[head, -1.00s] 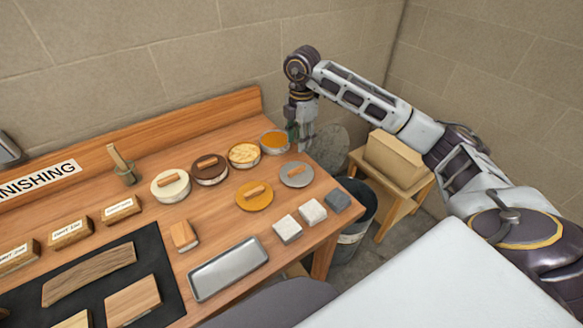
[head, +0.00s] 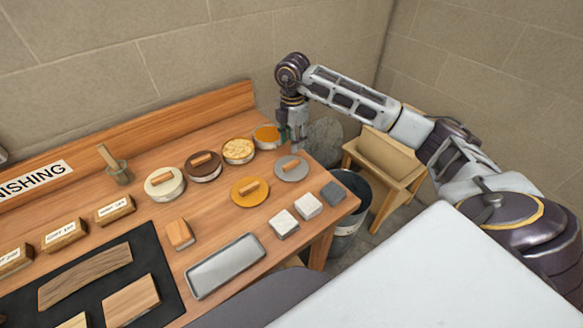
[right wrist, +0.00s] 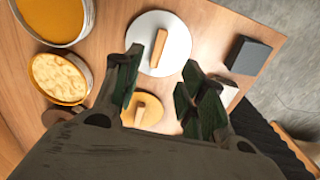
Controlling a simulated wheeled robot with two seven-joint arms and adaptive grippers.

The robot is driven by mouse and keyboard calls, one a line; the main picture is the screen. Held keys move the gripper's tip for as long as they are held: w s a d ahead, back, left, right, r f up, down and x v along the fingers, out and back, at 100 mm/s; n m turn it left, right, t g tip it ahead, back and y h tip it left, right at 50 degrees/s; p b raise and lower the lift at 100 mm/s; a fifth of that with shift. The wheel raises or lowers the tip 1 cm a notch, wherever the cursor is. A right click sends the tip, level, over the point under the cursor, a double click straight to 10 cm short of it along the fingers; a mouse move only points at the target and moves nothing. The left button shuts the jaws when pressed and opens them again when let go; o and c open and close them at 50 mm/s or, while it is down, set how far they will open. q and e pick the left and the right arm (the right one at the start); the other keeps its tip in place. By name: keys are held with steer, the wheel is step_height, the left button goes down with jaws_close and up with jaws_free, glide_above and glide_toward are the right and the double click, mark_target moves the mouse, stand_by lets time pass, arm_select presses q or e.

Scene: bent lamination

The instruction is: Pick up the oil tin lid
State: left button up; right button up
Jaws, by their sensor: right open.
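Two loose lids with wooden bar handles lie flat on the bench: a grey lid (head: 291,168) near the right end and an amber-yellow lid (head: 250,191) left of it. I cannot tell from markings which is the oil tin's. An open tin of orange liquid (head: 267,137) stands behind the grey lid. My right gripper (head: 294,141) is open and empty, above the bench's back right end. In the right wrist view, its fingers (right wrist: 161,62) point toward the grey lid (right wrist: 177,44), with the handle between them; the yellow lid (right wrist: 143,110) is partly hidden. My left gripper is not in view.
An open tin of yellow paste (head: 238,150), a brown lidded tin (head: 203,166) and a cream lidded tin (head: 165,184) stand in a row to the left. Several small blocks (head: 308,205) and a metal tray (head: 226,265) lie in front. A bucket (head: 349,215) stands beyond the bench edge.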

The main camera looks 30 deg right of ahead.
glide_above(291, 163)
steer(key=shift+s+d+f, duration=0.1)
steer(key=shift+f, duration=1.15)
steer(key=shift+s+f, duration=0.1)
steer(key=shift+f, duration=1.15)
steer(key=shift+f+p, duration=0.15)
steer(key=shift+p, duration=0.15)
steer(key=shift+f, duration=0.65)
steer(key=shift+w+f+p, duration=0.1)
steer(key=shift+f+p, duration=0.55)
steer(key=shift+f, duration=1.15)
jaws_close()
